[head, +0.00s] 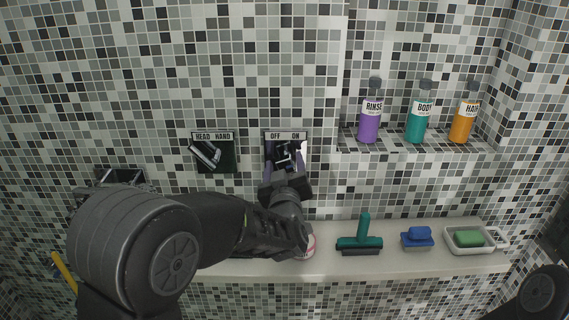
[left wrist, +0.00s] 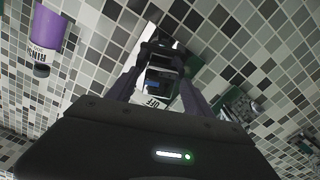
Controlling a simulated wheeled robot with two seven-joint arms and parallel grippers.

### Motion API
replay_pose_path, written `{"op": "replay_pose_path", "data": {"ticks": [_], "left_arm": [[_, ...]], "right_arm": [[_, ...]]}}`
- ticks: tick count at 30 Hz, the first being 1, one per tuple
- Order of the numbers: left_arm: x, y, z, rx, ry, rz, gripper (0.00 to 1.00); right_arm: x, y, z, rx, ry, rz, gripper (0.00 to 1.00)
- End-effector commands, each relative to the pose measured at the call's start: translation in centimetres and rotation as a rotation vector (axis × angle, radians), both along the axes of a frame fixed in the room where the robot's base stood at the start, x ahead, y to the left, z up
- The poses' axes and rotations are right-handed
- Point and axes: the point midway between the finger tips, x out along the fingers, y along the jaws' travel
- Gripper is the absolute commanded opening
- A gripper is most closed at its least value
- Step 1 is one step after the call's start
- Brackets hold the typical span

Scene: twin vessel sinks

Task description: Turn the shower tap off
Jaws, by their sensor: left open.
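The shower tap is a dark wall plate with a white label strip reading OFF on the left and ON on the right (head: 285,135). In the left wrist view its OFF label (left wrist: 152,104) shows upside down. My left gripper (head: 285,162) is in front of this plate, its two fingers apart on either side of the tap's lever. In the left wrist view the fingers of the left gripper (left wrist: 162,80) flank the dark, shiny lever; I cannot tell whether they touch it. The lever's setting is largely hidden by the gripper. My right gripper is out of view.
A second control labelled HEAD and HAND (head: 213,155) is left of the tap. A niche right of it holds purple (head: 370,120), teal (head: 416,122) and orange (head: 462,122) bottles. A ledge below carries a green squeegee (head: 361,240), blue brush (head: 417,237) and soap dish (head: 454,243).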

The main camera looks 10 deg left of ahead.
Motion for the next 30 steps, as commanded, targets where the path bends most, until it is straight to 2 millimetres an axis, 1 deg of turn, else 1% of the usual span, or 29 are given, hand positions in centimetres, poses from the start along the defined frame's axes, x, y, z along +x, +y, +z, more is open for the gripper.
{"op": "replay_pose_path", "data": {"ticks": [6,28,30], "left_arm": [[0.01,0.00,-0.02,0.000,0.000,0.000,0.60],[-0.02,0.04,-0.06,0.000,0.001,0.001,0.00],[-0.02,0.05,-0.06,0.000,0.001,0.001,0.00]], "right_arm": [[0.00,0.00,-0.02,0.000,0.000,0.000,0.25],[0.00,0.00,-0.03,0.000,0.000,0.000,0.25],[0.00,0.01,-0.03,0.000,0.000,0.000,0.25]]}}
